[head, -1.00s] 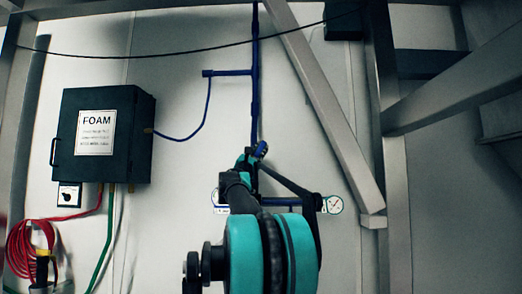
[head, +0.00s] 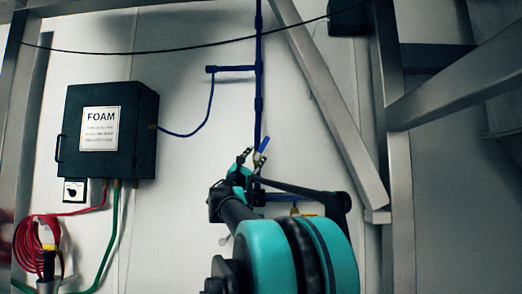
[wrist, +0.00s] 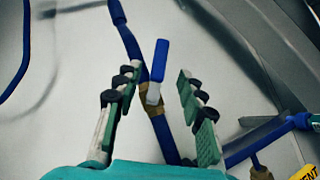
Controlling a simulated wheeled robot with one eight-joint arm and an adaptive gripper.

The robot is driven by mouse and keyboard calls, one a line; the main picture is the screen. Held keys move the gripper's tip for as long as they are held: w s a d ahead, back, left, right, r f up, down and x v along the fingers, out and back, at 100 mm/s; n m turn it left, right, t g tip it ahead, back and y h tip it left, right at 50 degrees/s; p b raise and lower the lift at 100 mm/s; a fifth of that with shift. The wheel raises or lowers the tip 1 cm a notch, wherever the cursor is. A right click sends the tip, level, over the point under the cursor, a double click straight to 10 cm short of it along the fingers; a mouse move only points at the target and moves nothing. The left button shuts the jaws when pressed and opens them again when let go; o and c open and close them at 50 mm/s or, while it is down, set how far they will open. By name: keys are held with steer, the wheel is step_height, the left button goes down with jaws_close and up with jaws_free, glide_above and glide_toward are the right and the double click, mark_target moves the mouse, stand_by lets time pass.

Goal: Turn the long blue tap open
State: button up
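The long blue tap has a blue-sleeved lever (wrist: 160,60) with a bare metal lower end, on a brass valve body (wrist: 146,101) in the blue pipe. In the wrist view the lever stands upright in the picture, tilted slightly against the slanting pipe. My gripper (wrist: 158,74) is open, with one finger on each side of the lever; gaps show on both sides. In the head view the blue lever (head: 264,144) shows just right of my gripper (head: 246,158), whose fingers are small and partly merged with the tap there.
A dark FOAM box (head: 107,130) hangs on the left wall, with a coiled red hose (head: 37,245) below. The vertical blue pipe (head: 259,70) runs up the wall. A diagonal metal beam (head: 330,105) is on the right. Another blue pipe (wrist: 258,140) lies right of my fingers.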

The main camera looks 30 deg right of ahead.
steer(key=v, duration=0.3)
steer(key=shift+s+a+f, duration=0.1)
steer(key=shift+s+a, duration=0.05)
